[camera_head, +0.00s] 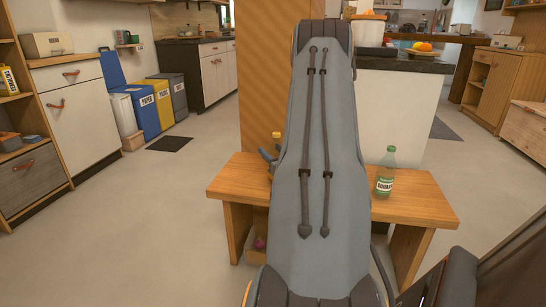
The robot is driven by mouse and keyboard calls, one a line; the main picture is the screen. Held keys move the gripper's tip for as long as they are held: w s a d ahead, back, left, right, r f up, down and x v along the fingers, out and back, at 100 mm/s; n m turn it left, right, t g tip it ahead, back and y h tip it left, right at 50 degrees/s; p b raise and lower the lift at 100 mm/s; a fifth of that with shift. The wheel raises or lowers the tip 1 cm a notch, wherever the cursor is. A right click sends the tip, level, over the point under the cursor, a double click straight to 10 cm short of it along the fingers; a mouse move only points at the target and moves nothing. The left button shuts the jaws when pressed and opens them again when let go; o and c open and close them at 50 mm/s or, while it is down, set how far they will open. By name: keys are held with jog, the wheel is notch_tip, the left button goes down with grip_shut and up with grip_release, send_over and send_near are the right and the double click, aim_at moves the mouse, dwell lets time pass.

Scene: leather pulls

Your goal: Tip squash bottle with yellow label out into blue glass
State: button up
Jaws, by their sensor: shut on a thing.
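My own grey arm covers the middle of the wooden bench and hides most of my gripper. A small dark grey part of my gripper (268,157) shows at the arm's left edge, above the bench. A thin sliver of a yellowish thing (277,141), perhaps the squash bottle with yellow label, shows just above it, and my gripper seems shut on it. Its label and tilt are hidden. I see no blue glass; the arm may cover it. A green-tinted squash bottle (385,172) with a green and white label stands upright on the bench's right part, apart from my gripper.
The wooden bench (425,200) has bare room at its right end and left front corner. A wooden panel (265,75) and a white counter (400,110) rise behind it. Blue, yellow and grey bins (160,103) stand far left. Open floor lies left of the bench.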

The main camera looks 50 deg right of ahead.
notch_tip(320, 180, up, 10)
jog(key=f+p, duration=0.1)
jog(key=p, duration=0.2)
jog(key=s+d+r+p, duration=0.1)
jog(key=s+r+p, duration=0.7)
jog(key=s+p, duration=0.6)
notch_tip(320, 180, down, 9)
jog(key=w+a+m+h+b, duration=0.1)
jog(key=m+b, duration=0.4)
jog(key=m, duration=1.2)
jog(key=shift+w+a+r, duration=0.15)
jog(key=shift+w+a, duration=0.25)
jog(key=shift+w, duration=0.1)
notch_tip(320, 180, up, 2)
jog(key=m+p, duration=0.2)
jog(key=p, duration=0.1)
jog(key=shift+m+h, duration=0.3)
jog(key=shift+m, duration=0.1)
